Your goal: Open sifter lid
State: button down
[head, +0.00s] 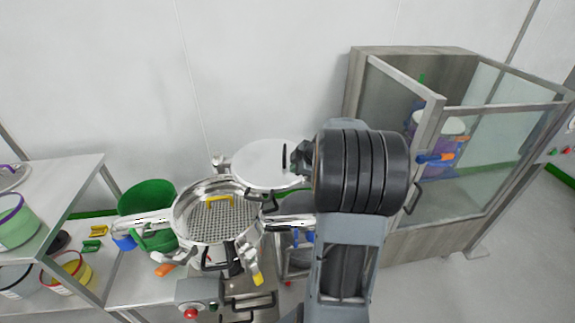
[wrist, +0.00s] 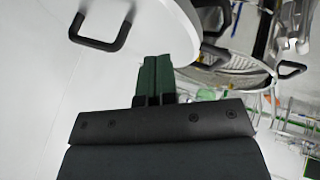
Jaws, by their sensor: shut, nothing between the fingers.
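The sifter lid (head: 264,163) is a round pale disc standing off the sifter bowl (head: 181,222), to its back right. The bowl's mesh (head: 222,222) is uncovered, with a yellow piece (head: 219,199) showing on it. The lid has a black bar handle (head: 285,157), also seen at the upper left of the wrist view (wrist: 103,32). My gripper (head: 300,157) is at the lid's right side, near the handle. In the wrist view its dark green fingers (wrist: 161,75) are together and empty, with the handle apart from them; whether they touch the lid (wrist: 165,22) is unclear.
A green bin (head: 147,196) stands left of the sifter, beside a shelf (head: 85,185) with tubs. A control box with a red button (head: 190,313) is in front. A glass-walled cabinet (head: 440,215) stands at the right.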

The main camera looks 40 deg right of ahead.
aim_at(282, 170)
jog(key=p+x, duration=0.1)
jog(key=x, duration=0.4)
jog(key=shift+a, duration=0.1)
jog(key=w+p, duration=0.1)
jog(key=w+d, duration=0.1)
jog(key=shift+w+d+r+p, duration=0.1)
jog(key=shift+w+d+p, duration=0.1)
jog(key=shift+w+p, duration=0.15)
jog(key=shift+w+d, duration=0.25)
jog(key=shift+w, duration=0.15)
